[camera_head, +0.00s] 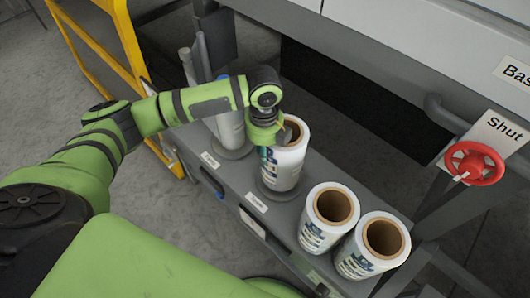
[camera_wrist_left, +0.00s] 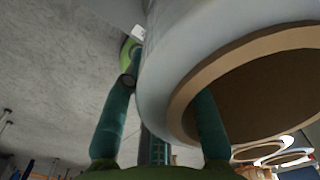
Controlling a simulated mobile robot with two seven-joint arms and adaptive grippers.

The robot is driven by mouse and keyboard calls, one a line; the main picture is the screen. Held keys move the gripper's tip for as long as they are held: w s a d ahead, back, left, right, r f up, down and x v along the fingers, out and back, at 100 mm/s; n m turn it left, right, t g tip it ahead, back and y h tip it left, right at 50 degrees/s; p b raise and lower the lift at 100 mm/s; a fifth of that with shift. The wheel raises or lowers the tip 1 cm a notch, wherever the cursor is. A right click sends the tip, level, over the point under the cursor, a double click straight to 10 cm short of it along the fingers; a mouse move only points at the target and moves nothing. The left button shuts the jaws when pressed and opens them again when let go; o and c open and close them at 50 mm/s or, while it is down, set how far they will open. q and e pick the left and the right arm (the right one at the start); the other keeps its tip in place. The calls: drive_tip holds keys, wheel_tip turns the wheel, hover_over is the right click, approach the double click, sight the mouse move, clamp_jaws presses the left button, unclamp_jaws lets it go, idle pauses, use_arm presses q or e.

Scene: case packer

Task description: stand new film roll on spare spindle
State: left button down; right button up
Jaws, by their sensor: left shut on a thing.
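A white film roll (camera_head: 284,165) with a brown core and a printed label is upright at the middle of the grey shelf. My left gripper (camera_head: 284,135) is at its top rim, shut on its wall. In the left wrist view, the film roll (camera_wrist_left: 215,55) has one finger outside its wall and one finger inside the core. A dark round base (camera_head: 267,192) shows under the roll, behind a small label plate. Any spindle inside the core is hidden, and I cannot tell whether the roll rests on the base or hangs slightly above. My right gripper is not in view.
Two more film rolls (camera_head: 328,218) (camera_head: 376,248) stand on the grey shelf (camera_head: 318,172) to the right. A pale cylinder (camera_head: 231,130) stands on another round base to the left. A yellow frame (camera_head: 98,50) and a red handwheel (camera_head: 474,163) flank the machine.

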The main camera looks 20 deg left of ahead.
use_arm(q)
drive_tip(key=shift+w+f, duration=0.1)
drive_tip(key=shift+f, duration=0.85)
drive_tip(key=c, duration=1)
unclamp_jaws()
drive_tip(key=shift+f, duration=0.1)
drive_tip(key=r, duration=1.2)
drive_tip(key=shift+s+r+b, duration=0.2)
drive_tip(key=shift+b, duration=0.2)
